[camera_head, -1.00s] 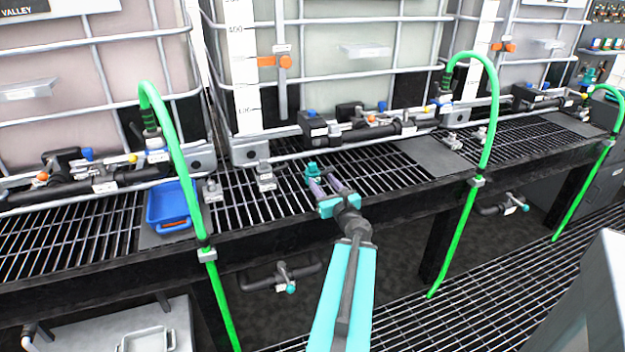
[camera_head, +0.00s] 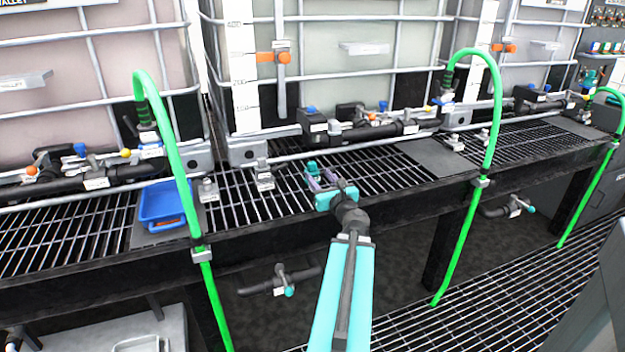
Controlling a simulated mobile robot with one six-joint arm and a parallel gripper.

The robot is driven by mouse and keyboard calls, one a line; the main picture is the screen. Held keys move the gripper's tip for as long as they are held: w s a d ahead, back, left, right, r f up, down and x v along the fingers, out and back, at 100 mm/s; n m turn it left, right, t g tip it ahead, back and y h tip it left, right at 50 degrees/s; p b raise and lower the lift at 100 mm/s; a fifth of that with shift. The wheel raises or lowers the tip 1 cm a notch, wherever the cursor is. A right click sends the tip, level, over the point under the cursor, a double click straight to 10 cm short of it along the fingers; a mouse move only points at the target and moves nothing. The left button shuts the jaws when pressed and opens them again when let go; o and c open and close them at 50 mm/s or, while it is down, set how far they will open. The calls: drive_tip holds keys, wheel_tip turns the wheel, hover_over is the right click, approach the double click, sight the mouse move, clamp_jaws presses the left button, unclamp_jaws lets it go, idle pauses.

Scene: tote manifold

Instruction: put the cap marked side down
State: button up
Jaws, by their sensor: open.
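A small teal piece (camera_head: 311,168), which looks like the cap, is on the black grating shelf just beyond my fingertips. It is too small to tell which side is marked or which way up it is. My gripper (camera_head: 321,179) has a teal body and purple fingers. It is open over the grating, with its left finger close to the teal piece. I cannot tell whether they touch. Nothing shows between the fingers.
A blue tray (camera_head: 165,205) sits on a grey plate at the left. Green hoses (camera_head: 188,190) and (camera_head: 489,140) hang over the shelf's front edge. Black valve pipes (camera_head: 370,130) run behind. A flat grey plate (camera_head: 437,158) lies to the right. Grating around my gripper is mostly clear.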

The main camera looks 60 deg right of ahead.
sight(313, 165)
drive_tip(key=shift+w+d+f+b, duration=0.15)
drive_tip(key=shift+w+d+b, duration=0.15)
drive_tip(key=shift+b, duration=0.5)
drive_tip(key=shift+w+d+r, duration=0.2)
drive_tip(key=shift+w+d, duration=0.05)
drive_tip(key=shift+w, duration=0.2)
drive_tip(key=shift+x, duration=0.95)
drive_tip(key=shift+s+d+x, duration=0.1)
drive_tip(key=shift+d+x, duration=0.05)
drive_tip(key=shift+x, duration=0.7)
drive_tip(key=shift+s+d+x, duration=0.1)
drive_tip(key=shift+d+x, duration=0.05)
drive_tip(key=shift+x, duration=1.55)
drive_tip(key=shift+r, duration=0.1)
clamp_jaws()
